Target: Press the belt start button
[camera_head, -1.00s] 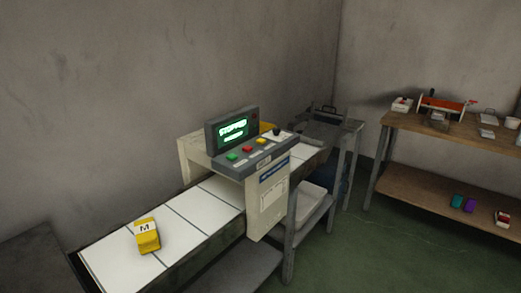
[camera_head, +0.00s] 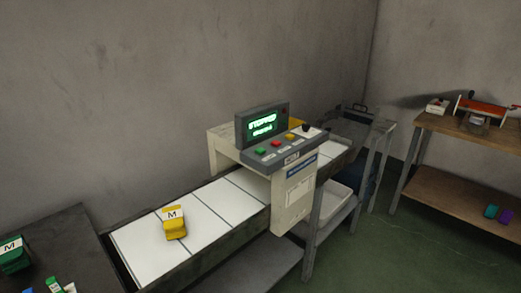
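A control panel (camera_head: 294,149) sits on top of the cream machine housing (camera_head: 293,196) that spans the belt. It carries a row of buttons: a green button (camera_head: 260,151), a red button (camera_head: 275,143) and a yellow button (camera_head: 290,136), with a dark knob (camera_head: 305,127) at the far end. Their labels are too small to read. The screen (camera_head: 262,125) behind them shows green text that looks like "STOPPED". The white belt (camera_head: 209,213) bears a yellow block (camera_head: 174,224) marked M, left of the housing. Neither of my grippers is in view.
A dark table (camera_head: 62,240) at the left holds a green block (camera_head: 14,254) marked M and small coloured items. A wooden two-level bench (camera_head: 455,127) stands at the right. Green floor (camera_head: 400,250) lies open in front of the machine and bench.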

